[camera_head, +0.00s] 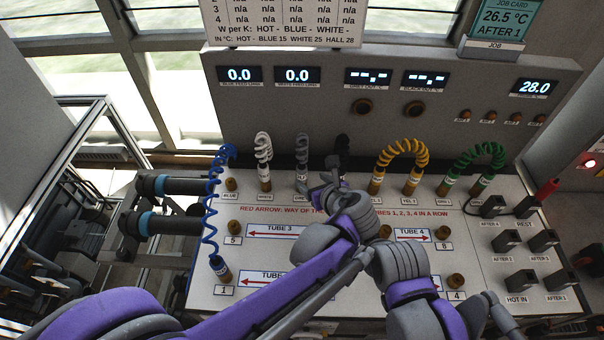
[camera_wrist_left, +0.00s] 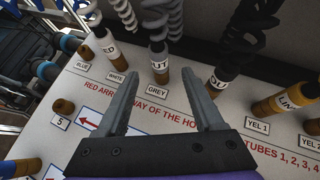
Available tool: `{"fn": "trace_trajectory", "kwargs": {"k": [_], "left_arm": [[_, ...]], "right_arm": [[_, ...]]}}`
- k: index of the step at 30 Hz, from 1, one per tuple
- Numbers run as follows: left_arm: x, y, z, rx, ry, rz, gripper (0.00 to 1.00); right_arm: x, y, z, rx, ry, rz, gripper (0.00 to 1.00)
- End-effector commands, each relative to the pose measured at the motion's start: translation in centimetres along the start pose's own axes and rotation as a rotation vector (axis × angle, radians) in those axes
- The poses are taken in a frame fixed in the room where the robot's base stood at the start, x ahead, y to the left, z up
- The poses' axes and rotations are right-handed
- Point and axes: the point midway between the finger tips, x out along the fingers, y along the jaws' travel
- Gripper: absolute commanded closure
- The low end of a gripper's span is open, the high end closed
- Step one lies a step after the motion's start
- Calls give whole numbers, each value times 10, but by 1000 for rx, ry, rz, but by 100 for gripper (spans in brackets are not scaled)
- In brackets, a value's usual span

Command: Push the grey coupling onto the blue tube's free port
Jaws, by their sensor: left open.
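The grey coupling (camera_wrist_left: 160,68), marked OUT, stands upright in the port labelled GREY in the left wrist view, under a grey coiled hose. It also shows in the head view (camera_head: 302,184). My left gripper (camera_head: 328,184) is open just right of it in the head view. In the left wrist view my left gripper (camera_wrist_left: 147,82) has its fingers spread either side of the coupling's line, with nothing between them. The blue coiled hose (camera_head: 211,205) ends in a coupling at port 1 (camera_head: 222,272). My arm hides part of the TUBE row behind it, so the blue tube's free port cannot be told. My right gripper does not show.
A white-hosed coupling (camera_head: 265,180) stands left of the grey one; a black hose (camera_head: 342,146) stands to its right. Yellow (camera_head: 404,150) and green (camera_head: 480,155) hose loops follow. Bare ports 5 (camera_head: 233,227), 8 (camera_head: 443,232) and 4 (camera_head: 455,281) stick up from the panel.

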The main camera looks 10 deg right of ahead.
Motion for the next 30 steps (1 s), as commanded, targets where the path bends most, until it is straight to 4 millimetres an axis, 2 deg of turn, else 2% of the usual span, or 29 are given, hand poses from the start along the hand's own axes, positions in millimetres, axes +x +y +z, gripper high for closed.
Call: {"fn": "trace_trajectory", "kwargs": {"k": [9,15,21,30], "left_arm": [[47,1,-3,-4,3,3,31],[70,1,-3,-4,4,3,31],[81,1,-1,-4,3,1,31],[83,1,0,-4,2,0,31]], "right_arm": [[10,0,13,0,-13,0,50],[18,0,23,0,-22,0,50],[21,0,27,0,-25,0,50],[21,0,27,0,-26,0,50]]}}
